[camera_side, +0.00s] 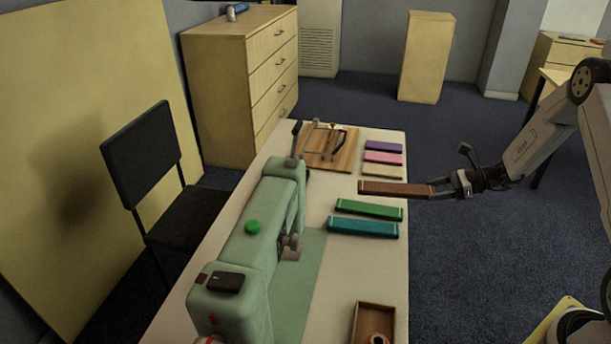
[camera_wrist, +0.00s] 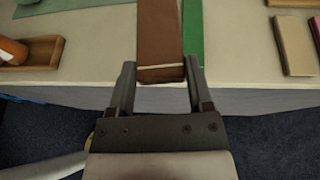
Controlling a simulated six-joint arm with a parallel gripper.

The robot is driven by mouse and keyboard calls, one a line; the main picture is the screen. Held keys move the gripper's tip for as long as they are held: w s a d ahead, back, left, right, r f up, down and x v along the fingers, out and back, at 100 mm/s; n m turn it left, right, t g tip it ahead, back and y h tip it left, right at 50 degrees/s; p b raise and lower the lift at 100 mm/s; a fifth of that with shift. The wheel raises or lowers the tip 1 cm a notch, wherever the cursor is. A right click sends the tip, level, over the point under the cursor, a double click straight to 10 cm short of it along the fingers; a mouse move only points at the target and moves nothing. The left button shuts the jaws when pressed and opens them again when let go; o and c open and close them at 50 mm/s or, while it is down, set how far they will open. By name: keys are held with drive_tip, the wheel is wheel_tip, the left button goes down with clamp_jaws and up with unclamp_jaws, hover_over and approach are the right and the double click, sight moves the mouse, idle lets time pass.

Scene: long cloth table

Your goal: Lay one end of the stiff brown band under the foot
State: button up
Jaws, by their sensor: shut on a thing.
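The stiff brown band (camera_side: 392,188) sticks out to the left from my gripper (camera_side: 447,188) in the side view, over the right part of the table. My gripper is shut on its near end. In the wrist view the brown band (camera_wrist: 160,40) runs away from between the fingers of my gripper (camera_wrist: 161,80), with a pale stripe near the held end. The green sewing machine (camera_side: 245,255) stands along the left of the table. Its foot is not clearly visible; the needle area (camera_side: 290,244) faces the band's side of the table.
A green band (camera_side: 369,209) and a teal band (camera_side: 363,228) lie beside the brown one. Purple (camera_side: 384,146), pink (camera_side: 383,157) and beige (camera_side: 383,170) bands lie farther back. A wooden board (camera_side: 331,150) is at the far end, a small wooden tray (camera_side: 361,322) at the near end.

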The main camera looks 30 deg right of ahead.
drive_tip(key=shift+m+t+h, duration=0.5)
drive_tip(key=shift+m, duration=0.1)
drive_tip(key=s+a+f, duration=0.1)
drive_tip(key=a, duration=0.4)
drive_tip(key=s+a+f, duration=0.2)
drive_tip(key=a, duration=0.3)
drive_tip(key=s+a+f, duration=0.2)
drive_tip(key=a, duration=0.3)
drive_tip(key=shift+s+a+f, duration=0.1)
drive_tip(key=shift+s+a, duration=0.05)
drive_tip(key=shift+a, duration=0.1)
drive_tip(key=shift+s+a+f, duration=0.2)
drive_tip(key=shift+s+a, duration=0.15)
drive_tip(key=shift+a, duration=0.05)
drive_tip(key=shift+f, duration=0.15)
approach(354, 264)
drive_tip(key=shift+w+a+f, duration=0.2)
drive_tip(key=shift+w+a, duration=1.45)
drive_tip(key=shift+w+a+f, duration=0.25)
drive_tip(key=shift+w+a, duration=1.4)
drive_tip(key=shift+w, duration=0.05)
